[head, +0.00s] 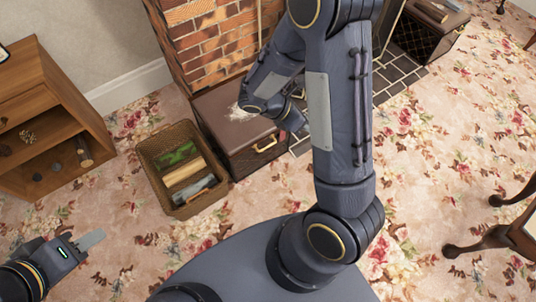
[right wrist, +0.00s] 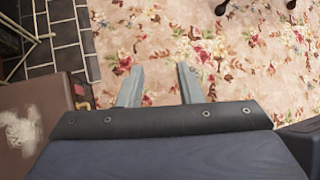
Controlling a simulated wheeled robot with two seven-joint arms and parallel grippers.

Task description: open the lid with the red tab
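A brown box (head: 225,125) with a flat lid stands against the brick fireplace in the head view. Its lid carries a white smudge, and a brass handle (head: 265,145) is on its front. The box also shows at the left edge of the right wrist view (right wrist: 30,150). My right gripper (right wrist: 158,74) is open and empty above the carpet, beside the box. My left gripper (head: 88,240) is low at the left, away from the box; whether its fingers are apart is unclear.
A wicker basket (head: 147,160) with logs and other items stands left of the box. A wooden shelf (head: 60,100) is at the far left. A dark chest (head: 423,38) stands at the upper right. Wooden furniture legs (head: 478,242) are at the right. Flowered carpet is open between.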

